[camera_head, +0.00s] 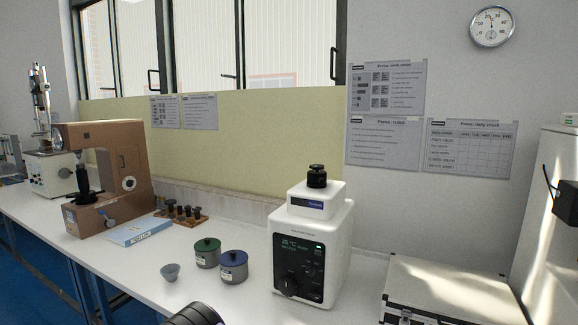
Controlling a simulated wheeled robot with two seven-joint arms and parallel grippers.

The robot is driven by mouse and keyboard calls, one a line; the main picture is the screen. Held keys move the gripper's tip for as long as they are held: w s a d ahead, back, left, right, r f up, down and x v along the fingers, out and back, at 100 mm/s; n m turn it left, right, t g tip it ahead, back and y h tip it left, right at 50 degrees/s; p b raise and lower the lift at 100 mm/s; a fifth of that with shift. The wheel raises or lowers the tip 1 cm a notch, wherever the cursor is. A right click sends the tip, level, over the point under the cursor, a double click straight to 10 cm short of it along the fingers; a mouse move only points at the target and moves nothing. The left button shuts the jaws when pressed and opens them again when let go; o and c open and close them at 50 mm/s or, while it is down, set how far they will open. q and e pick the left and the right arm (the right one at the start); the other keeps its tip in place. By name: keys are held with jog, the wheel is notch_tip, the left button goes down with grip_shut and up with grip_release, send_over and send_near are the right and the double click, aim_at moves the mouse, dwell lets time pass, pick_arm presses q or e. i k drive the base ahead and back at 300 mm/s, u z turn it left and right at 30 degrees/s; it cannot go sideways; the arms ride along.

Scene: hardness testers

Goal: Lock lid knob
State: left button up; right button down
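A white benchtop machine (312,245) stands on the bench right of centre. Its black front panel has a small lit display and a dial at the lower left. A black ridged knob (317,177) stands upright on top of the machine's narrower upper part, the lid. Whether the knob is locked cannot be told from here. No gripper fingers show; a dark rounded part at the bottom edge may be one of my arm links. Nothing touches the knob.
A green-lidded jar (207,253), a blue-lidded jar (234,267) and a small grey bowl (171,272) stand left of the machine. A brown hardness tester (105,180), blue booklet (140,229) and wooden rack (181,214) are farther left. A silver case (450,290) lies to the right.

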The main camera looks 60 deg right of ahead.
aim_at(317, 167)
jog(key=u, duration=0.05)
jog(key=i, duration=2.6)
jog(key=z, duration=2.85)
